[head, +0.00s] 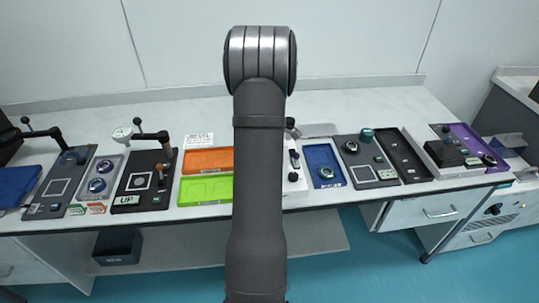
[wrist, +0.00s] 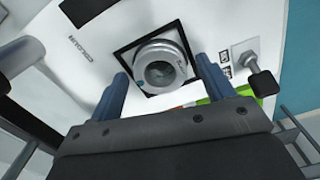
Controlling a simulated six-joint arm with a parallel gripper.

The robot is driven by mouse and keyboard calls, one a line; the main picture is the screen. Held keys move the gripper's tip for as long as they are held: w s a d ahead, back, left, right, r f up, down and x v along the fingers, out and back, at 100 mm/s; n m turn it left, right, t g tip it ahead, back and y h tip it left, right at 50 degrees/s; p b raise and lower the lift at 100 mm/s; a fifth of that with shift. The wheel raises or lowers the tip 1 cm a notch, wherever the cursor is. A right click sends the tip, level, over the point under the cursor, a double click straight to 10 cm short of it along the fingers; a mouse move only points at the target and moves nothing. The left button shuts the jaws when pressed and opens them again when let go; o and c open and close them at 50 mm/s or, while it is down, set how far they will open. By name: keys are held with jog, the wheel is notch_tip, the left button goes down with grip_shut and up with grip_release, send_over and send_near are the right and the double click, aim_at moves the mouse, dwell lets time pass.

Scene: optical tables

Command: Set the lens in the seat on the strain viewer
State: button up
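The lens (wrist: 160,68), a round glassy piece in a silver ring, shows in the wrist view within a black-framed square (wrist: 122,51) on a white device (wrist: 88,62). This looks like the seat on the strain viewer; I cannot tell whether the ring lies fully flat in it. My gripper (wrist: 161,72) has its two blue-grey fingers spread on either side of the ring, with small gaps visible. In the head view my arm hides the gripper, the lens and most of the white device (head: 292,188).
A knobbed post (wrist: 259,79) stands right of the lens in the wrist view. In the head view, orange (head: 208,160) and green (head: 206,189) trays lie left of my arm. A blue tray (head: 324,155) lies right, and a black UP-labelled fixture (head: 128,187) stands further left.

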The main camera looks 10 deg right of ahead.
notch_tip(320, 180, up, 12)
jog(key=shift+r, duration=0.15)
dwell(0.5)
jog(key=shift+f, duration=4.1)
